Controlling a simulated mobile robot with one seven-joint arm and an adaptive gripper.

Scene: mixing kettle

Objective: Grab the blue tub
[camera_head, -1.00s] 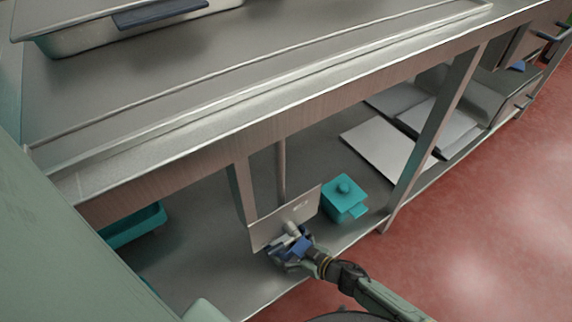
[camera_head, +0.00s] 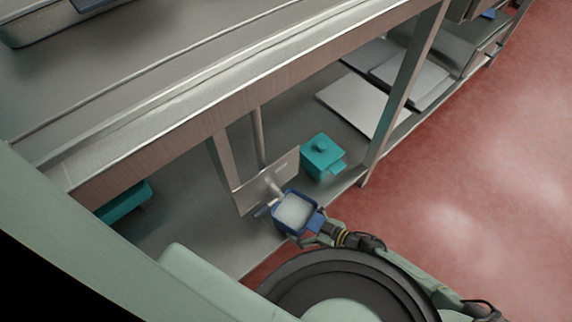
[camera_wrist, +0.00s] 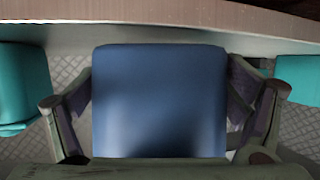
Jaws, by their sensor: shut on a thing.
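The blue tub (camera_head: 296,212) is a small square container with a blue rim and pale contents, seen from above in the head view. My gripper (camera_head: 309,236) is shut on it and holds it at the front edge of the lower shelf. In the wrist view the tub's blue side (camera_wrist: 160,105) fills the middle, with the fingers of my gripper on its left and right. The fingertips are partly hidden by the tub. I cannot tell whether the tub still touches the shelf.
A metal plate (camera_head: 245,193) stands behind the tub. A teal lidded container (camera_head: 322,160) is to the right on the shelf, and a teal tray (camera_head: 126,203) is to the left. A table leg (camera_head: 405,95) and the upper counter's edge (camera_head: 200,125) border the space. Red floor (camera_head: 480,190) is open at right.

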